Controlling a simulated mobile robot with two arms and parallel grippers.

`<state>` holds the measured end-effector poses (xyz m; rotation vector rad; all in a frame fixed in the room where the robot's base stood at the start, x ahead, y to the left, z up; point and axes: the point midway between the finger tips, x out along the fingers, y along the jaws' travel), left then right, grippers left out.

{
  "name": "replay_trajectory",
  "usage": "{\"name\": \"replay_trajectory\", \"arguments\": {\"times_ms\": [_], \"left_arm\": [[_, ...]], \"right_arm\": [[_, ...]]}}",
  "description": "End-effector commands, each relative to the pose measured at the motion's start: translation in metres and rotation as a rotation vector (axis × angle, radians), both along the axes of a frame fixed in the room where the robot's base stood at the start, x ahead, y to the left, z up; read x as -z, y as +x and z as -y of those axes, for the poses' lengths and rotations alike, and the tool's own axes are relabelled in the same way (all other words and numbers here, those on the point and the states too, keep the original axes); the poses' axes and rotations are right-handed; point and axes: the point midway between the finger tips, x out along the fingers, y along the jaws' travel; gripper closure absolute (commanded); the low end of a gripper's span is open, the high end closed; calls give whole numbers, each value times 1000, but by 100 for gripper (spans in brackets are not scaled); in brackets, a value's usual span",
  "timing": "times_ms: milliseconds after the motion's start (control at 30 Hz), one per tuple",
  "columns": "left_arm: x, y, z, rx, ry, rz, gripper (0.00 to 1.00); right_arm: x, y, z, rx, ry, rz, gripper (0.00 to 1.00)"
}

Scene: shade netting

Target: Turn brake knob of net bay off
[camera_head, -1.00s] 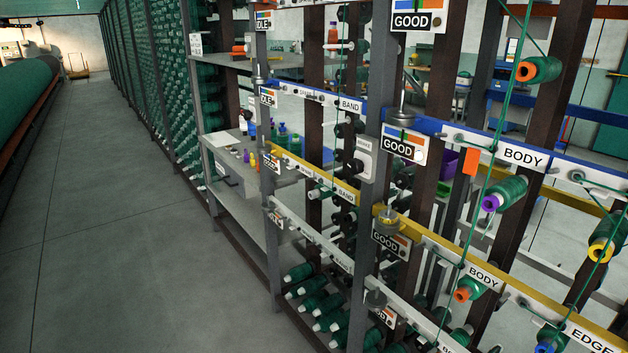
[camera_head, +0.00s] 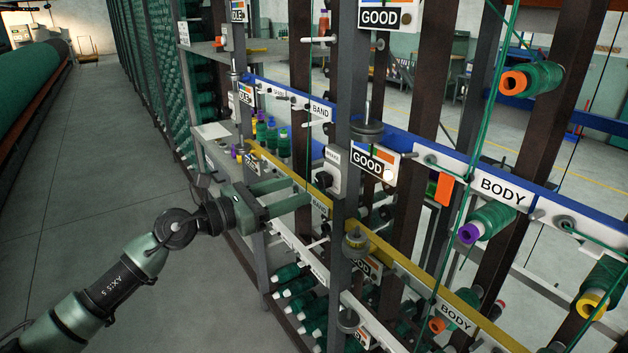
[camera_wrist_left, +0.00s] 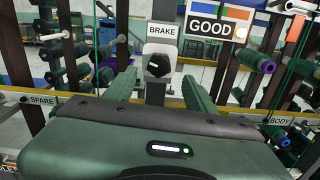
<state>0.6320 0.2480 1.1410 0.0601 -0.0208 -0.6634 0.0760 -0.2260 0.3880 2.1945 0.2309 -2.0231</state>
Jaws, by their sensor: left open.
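The brake knob (camera_wrist_left: 158,66) is a black round knob on a light plate under a BRAKE label (camera_wrist_left: 163,31) in the left wrist view. In the head view its plate (camera_head: 333,172) is on the grey post, with the knob (camera_head: 324,179) low on it. My left gripper (camera_head: 304,198) comes in from the left at about the knob's height. In the left wrist view its two green fingers (camera_wrist_left: 160,82) are spread apart, one to each side of the knob, with nothing between them. I cannot tell how far the fingertips are from the knob. My right gripper is not in view.
A GOOD sign (camera_head: 374,162) hangs on the right of the post. Blue and yellow rails with BODY labels (camera_head: 503,190) and green yarn spools (camera_head: 487,220) fill the right side. The floor (camera_head: 90,200) at left is clear.

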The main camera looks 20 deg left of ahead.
Motion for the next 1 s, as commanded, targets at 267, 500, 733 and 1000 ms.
{"name": "replay_trajectory", "arguments": {"times_ms": [267,500,733,1000], "left_arm": [[-4,36,28,0,-10,-2,45],[0,50,39,-1,-8,-4,45],[0,50,39,-1,-8,-4,45],[0,50,39,-1,-9,-5,100]], "right_arm": [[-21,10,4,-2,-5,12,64],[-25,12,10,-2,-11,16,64],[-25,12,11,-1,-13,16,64],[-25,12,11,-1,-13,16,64]]}}
